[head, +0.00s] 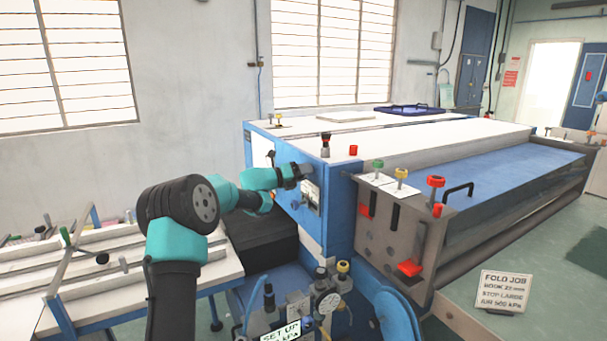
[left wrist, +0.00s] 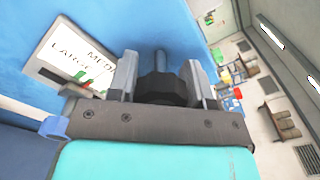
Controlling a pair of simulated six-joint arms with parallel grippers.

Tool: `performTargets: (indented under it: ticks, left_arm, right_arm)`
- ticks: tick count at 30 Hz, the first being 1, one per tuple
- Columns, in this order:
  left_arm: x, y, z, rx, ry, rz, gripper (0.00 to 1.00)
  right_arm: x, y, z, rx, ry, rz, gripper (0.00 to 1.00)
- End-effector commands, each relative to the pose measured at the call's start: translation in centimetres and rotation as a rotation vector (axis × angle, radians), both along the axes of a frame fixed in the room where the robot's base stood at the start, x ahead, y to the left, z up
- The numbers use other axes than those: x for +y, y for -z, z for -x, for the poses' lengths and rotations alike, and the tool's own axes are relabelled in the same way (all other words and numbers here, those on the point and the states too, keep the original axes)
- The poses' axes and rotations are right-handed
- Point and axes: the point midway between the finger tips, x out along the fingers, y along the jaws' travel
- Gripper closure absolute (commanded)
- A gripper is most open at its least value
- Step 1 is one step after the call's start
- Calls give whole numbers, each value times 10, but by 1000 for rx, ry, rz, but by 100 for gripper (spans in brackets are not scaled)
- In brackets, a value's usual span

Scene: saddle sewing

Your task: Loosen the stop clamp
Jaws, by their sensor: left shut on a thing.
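The stop clamp shows as a black knob (left wrist: 163,88) on a grey stem against the blue machine side in the left wrist view. My left gripper (left wrist: 160,78) has one grey finger on each side of this knob and is shut on it. In the head view my left gripper (head: 303,172) reaches the blue end panel and mostly hides the knob. A white scale plate (left wrist: 68,55) with the words LARGE and MED is left of the knob in the wrist view; it also shows below the gripper in the head view (head: 311,194). My right gripper is not in view.
The machine's grey end plate (head: 385,240) carries red, green and yellow knobs. A job card (head: 503,291) reads FOLD JOB and STOP LARGE. A white bench (head: 100,265) is at left.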

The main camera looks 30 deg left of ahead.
Motion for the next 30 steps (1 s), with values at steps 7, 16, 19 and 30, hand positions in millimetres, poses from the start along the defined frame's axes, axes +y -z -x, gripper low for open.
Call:
performTargets:
  ticks: [7,16,19,30]
  left_arm:
    - [0,0,0,5,0,10,78]
    - [0,0,0,52,0,93,78]
    - [0,0,0,82,0,147,78]
    - [0,0,0,239,0,426,78]
  right_arm:
    - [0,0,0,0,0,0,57]
    - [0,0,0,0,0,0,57]
    - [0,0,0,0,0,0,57]
    - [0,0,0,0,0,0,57]
